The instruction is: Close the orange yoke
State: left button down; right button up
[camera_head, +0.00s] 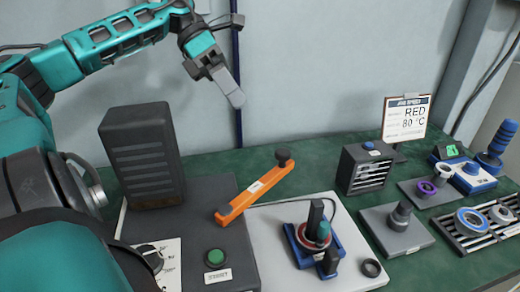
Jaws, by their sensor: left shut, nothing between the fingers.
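The orange yoke (254,192) is a long orange bar with a label on it and a dark knob (282,155) at its upper right end. It slants up to the right from the dark grey base (190,228) and reaches over the edge of the white plate (272,250). My left gripper (236,98) is shut and empty, in the air above and to the left of the knob, apart from the yoke. My right gripper is not in view.
On the white plate stands a blue fixture (314,250) with a red ring and a green-topped part. A dark ribbed box (142,158) and a green button (215,257) flank the yoke's left. A small grey rack (365,167), a sign (405,118) and ring stands fill the right.

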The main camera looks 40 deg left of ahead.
pick_arm(q)
notch_tip(320, 180, up, 3)
jog(key=s+m+t+y+b, duration=0.1)
jog(key=s+m+y+b, duration=0.2)
jog(key=m+y, duration=0.25)
jog(key=w+d+f+b, duration=0.2)
jog(key=w+d+f, duration=0.2)
jog(key=d+f, duration=0.3)
jog(key=shift+f+n+y, duration=0.35)
jog(key=shift+f+y, duration=0.1)
jog(key=shift+f, duration=0.9)
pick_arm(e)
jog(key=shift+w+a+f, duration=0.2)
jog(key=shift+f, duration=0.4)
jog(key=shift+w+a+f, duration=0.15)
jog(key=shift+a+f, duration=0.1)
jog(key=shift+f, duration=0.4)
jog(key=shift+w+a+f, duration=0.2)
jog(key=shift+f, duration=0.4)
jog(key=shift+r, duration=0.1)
